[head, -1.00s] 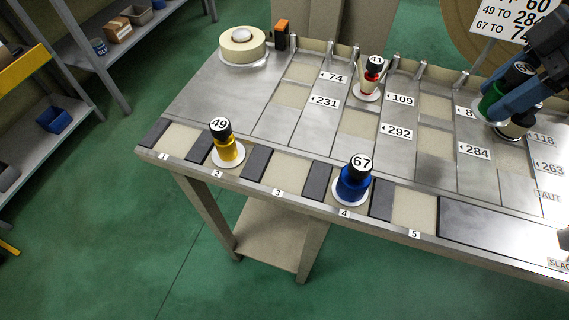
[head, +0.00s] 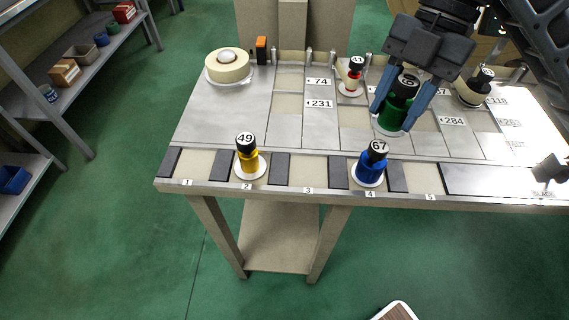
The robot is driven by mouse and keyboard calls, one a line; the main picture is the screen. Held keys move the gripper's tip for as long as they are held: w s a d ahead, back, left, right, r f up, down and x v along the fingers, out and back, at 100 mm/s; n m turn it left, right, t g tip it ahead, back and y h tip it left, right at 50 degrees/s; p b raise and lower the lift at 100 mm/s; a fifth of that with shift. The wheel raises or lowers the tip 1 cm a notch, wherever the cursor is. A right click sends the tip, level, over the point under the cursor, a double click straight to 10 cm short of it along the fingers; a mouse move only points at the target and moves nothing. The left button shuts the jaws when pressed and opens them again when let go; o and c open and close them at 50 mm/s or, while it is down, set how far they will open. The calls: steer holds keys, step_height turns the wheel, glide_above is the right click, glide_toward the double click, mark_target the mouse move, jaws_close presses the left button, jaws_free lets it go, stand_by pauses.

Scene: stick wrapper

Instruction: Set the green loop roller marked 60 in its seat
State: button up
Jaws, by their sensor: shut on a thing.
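My gripper (head: 399,108) is shut on the green loop roller (head: 393,117), its blue fingers on either side. The roller has a black top whose number is partly hidden by my gripper, and a pale disc at its base. It is roughly upright over the table's middle right lanes, in front of some labels; I cannot tell if its base touches the surface. The table (head: 225,128) has beige seat patches in lanes, with labels such as 74, 231 and 284, and a front row numbered 1 to 5. Front patches 1, 3 and 5 look empty.
A yellow roller marked 49 (head: 247,157) stands at 2 and a blue one marked 67 (head: 371,167) at 4. A red roller (head: 352,77) and a black-topped pale roller (head: 474,90) stand farther back. A tape roll (head: 227,66) sits back left.

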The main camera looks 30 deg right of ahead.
steer(key=w+a+f, duration=0.1)
steer(key=a+f, duration=0.1)
steer(key=a, duration=0.1)
steer(key=w+a+f, duration=0.2)
steer(key=a, duration=0.2)
steer(key=w+a+f+p, duration=0.1)
steer(key=w+a+f, duration=0.1)
steer(key=a, duration=0.1)
steer(key=shift+a+f, duration=0.2)
steer(key=shift+f, duration=2.2)
steer(key=shift+f, duration=0.1)
steer(key=o, duration=1.1)
steer(key=v, duration=1.2)
steer(key=shift+w+d, duration=0.1)
